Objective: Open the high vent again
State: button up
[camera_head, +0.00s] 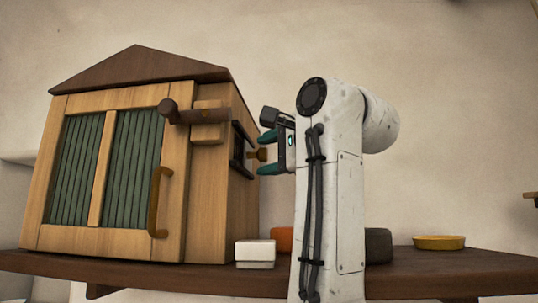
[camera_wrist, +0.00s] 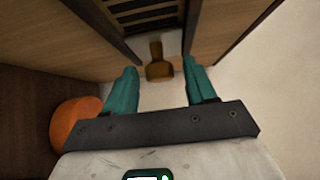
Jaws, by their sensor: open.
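The high vent (camera_head: 238,150) is a dark slatted panel in the right side wall of a small wooden house-shaped cabinet (camera_head: 172,190). A brass-coloured knob (camera_head: 259,154) sticks out from it. The slats also show at the top of the wrist view (camera_wrist: 145,14). My gripper (camera_head: 265,154) has teal fingers and is open beside the vent, one finger above the other in the head view. In the wrist view the knob (camera_wrist: 158,66) lies between the fingertips, with a gap on each side. I cannot tell how far the vent is open.
The cabinet's green-panelled door has a curved handle (camera_head: 160,203) and a wooden latch bar (camera_head: 198,113). On the dark shelf (camera_head: 460,264) stand a white box (camera_head: 255,253), an orange item (camera_head: 283,237), a grey block (camera_head: 378,246) and a yellow dish (camera_head: 438,242). The wall behind is bare.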

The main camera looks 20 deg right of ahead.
jog(key=b+v, duration=0.4)
jog(key=v, duration=0.6)
jog(key=shift+s, duration=0.35)
jog(key=shift+d, duration=0.1)
